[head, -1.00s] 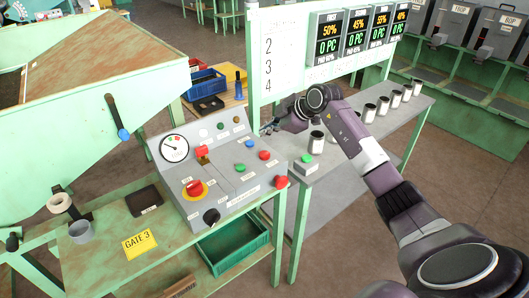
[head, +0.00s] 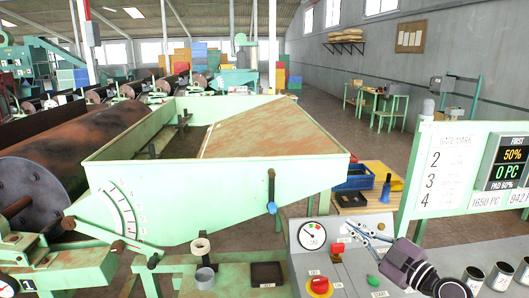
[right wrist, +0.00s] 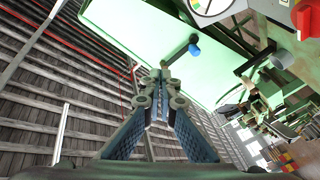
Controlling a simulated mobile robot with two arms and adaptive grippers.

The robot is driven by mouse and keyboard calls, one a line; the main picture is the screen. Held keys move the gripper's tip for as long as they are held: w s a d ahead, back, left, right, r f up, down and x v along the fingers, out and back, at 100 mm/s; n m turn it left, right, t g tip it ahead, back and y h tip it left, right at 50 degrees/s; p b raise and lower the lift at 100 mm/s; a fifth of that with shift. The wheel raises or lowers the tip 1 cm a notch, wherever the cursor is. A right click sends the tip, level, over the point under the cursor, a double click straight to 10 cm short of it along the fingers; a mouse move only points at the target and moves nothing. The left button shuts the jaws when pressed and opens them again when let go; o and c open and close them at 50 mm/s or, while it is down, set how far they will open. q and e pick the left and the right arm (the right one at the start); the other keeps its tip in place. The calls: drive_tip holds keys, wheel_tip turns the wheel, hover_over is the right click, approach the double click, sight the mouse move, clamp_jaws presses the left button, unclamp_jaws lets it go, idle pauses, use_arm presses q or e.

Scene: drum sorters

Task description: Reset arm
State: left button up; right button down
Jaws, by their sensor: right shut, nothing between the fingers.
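My right gripper (head: 352,229) is above the back right part of the grey control console (head: 345,255), with its purple wrist coming in from the lower right. In the right wrist view its two fingers (right wrist: 160,80) are together and hold nothing. The console carries a round gauge (head: 312,235) and a red knob (head: 319,285). I cannot tell how far the fingers are above the console. My left gripper is not in view.
A big green hopper (head: 220,190) stands left of the console, with a blue-handled lever (head: 271,192) on its side. A white board (head: 440,180) with a display stands at the right. Several dark-topped cans (head: 502,275) stand at the lower right.

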drive_tip(key=s+d+m+t+h, duration=0.5)
drive_tip(key=s+m+h, duration=0.2)
drive_tip(key=m+h, duration=0.35)
drive_tip(key=s+d+f+m+g+h, duration=0.25)
drive_tip(key=s+f+g, duration=0.2)
drive_tip(key=f, duration=0.25)
drive_tip(key=s+d+f+m+g+h, duration=0.1)
drive_tip(key=s+f+m+g, duration=0.2)
drive_tip(key=s+f, duration=0.35)
drive_tip(key=s+a+f+n+g+y, duration=0.25)
drive_tip(key=s+a+f+g, duration=0.3)
drive_tip(key=s+f, duration=0.4)
drive_tip(key=s+a+f+n+g+y, duration=0.1)
drive_tip(key=s+a+f+g+y, duration=0.35)
drive_tip(key=s, duration=0.85)
drive_tip(key=s+a+f+g+h+b, duration=0.1)
drive_tip(key=s+f+b, duration=0.1)
drive_tip(key=f, duration=1.5)
drive_tip(key=s+a+f+h+b, duration=0.1)
drive_tip(key=f+b, duration=0.2)
drive_tip(key=f, duration=1.4)
drive_tip(key=s+d+f+g+b, duration=0.1)
drive_tip(key=s+d+f+b, duration=0.1)
drive_tip(key=s+f, duration=1.4)
drive_tip(key=shift+s+d+f+b, duration=0.15)
drive_tip(key=shift+d+f+b, duration=0.15)
drive_tip(key=shift+d+f, duration=0.25)
